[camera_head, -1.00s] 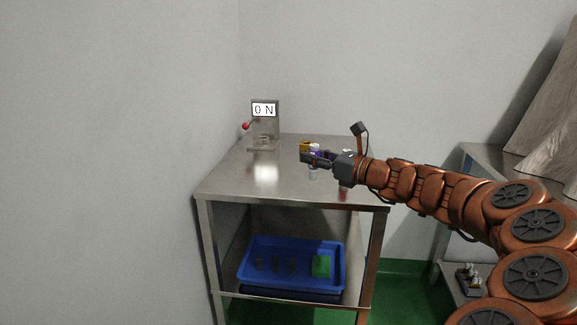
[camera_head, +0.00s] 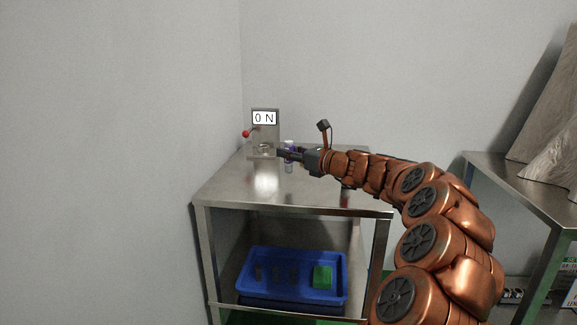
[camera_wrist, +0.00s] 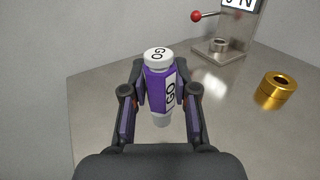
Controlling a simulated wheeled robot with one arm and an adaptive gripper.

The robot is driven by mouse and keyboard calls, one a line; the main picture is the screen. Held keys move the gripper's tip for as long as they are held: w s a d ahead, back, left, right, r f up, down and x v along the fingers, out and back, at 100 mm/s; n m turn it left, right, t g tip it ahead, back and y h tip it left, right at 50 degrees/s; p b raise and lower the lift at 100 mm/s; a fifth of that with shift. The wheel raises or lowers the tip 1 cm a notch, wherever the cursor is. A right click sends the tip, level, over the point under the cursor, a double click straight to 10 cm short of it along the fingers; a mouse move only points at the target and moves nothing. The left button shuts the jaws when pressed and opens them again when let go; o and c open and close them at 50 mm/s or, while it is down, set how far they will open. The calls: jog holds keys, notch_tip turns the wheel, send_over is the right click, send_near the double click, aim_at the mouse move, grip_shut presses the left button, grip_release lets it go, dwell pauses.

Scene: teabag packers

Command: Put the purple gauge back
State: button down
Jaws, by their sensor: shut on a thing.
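The purple gauge (camera_wrist: 156,88) has a white cap marked "GO" and a pale lower end. It stands roughly upright between the fingers of my gripper (camera_wrist: 158,92), which is shut on it. In the head view the gauge (camera_head: 290,158) shows at the fingertips of my gripper (camera_head: 283,154), over the steel table (camera_head: 235,187). Whether its lower end touches the table is hard to tell. Its slot or holder is not clearly visible.
A brass ring (camera_wrist: 276,90) sits on the table. A blue tray (camera_head: 292,291) is on the lower shelf. The table's front left is clear.

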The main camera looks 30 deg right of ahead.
aim_at(289, 165)
jog(key=shift+f+b, duration=0.65)
jog(key=shift+f, duration=0.95)
jog(key=shift+f, duration=0.2)
jog(key=c, duration=0.9)
grip_release()
jog(key=shift+s, duration=0.1)
